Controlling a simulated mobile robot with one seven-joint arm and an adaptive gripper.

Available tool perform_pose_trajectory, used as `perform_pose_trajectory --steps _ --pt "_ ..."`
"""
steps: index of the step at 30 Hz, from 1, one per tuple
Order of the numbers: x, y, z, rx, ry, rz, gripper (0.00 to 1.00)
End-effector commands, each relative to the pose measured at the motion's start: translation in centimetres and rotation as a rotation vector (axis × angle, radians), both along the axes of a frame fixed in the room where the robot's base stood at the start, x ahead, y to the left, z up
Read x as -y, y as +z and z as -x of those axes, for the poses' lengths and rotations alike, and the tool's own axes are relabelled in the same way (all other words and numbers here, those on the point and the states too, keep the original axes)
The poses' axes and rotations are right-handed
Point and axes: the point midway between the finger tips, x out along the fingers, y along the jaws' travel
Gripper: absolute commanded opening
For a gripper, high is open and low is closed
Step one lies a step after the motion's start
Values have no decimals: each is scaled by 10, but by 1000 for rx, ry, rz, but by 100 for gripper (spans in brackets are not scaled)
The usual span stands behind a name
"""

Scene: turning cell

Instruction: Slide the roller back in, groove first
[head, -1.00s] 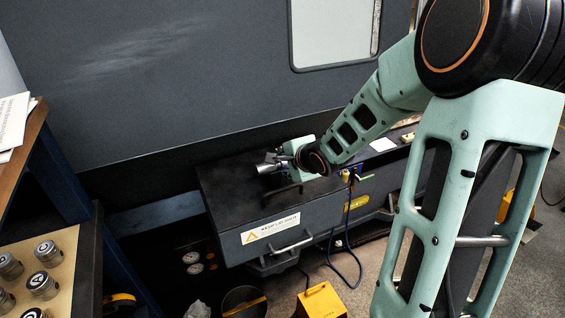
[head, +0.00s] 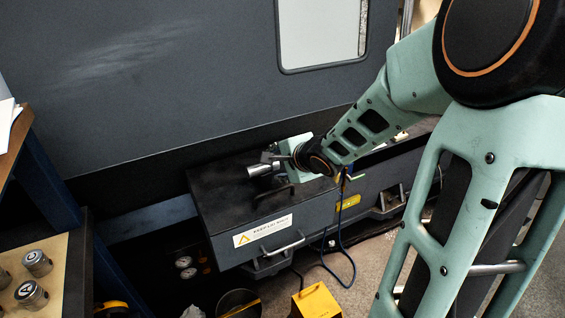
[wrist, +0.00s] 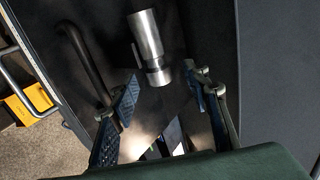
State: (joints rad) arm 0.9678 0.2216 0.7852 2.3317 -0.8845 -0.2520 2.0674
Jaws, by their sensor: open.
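The roller (wrist: 147,38) is a shiny metal cylinder over the dark top of the housing in the wrist view. A darker groove (wrist: 155,64) rings it near the end closest to my gripper. My gripper (wrist: 163,90) is open, with a blue-padded finger on either side, and the roller's near end lies just ahead of the gap, apparently untouched. In the head view the roller (head: 259,171) shows left of my gripper (head: 276,160), above the housing top. I cannot tell what supports the roller, and the opening it fits is not clearly visible.
A dark handle (wrist: 85,58) stands beside the roller. The housing (head: 222,185) carries a warning label and a front handle (head: 283,243). A tall grey machine panel (head: 170,90) rises behind. A yellow box (head: 316,302) and a blue hose are in front. Several metal cylinders stand on a board (head: 60,255) at left.

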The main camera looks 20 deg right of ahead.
Motion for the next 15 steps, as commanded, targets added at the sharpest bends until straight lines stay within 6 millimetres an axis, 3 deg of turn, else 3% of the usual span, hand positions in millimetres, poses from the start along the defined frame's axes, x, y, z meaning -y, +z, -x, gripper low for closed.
perform_pose_trajectory --steps 15 --pt "6 20 24 1 -1 3 43"
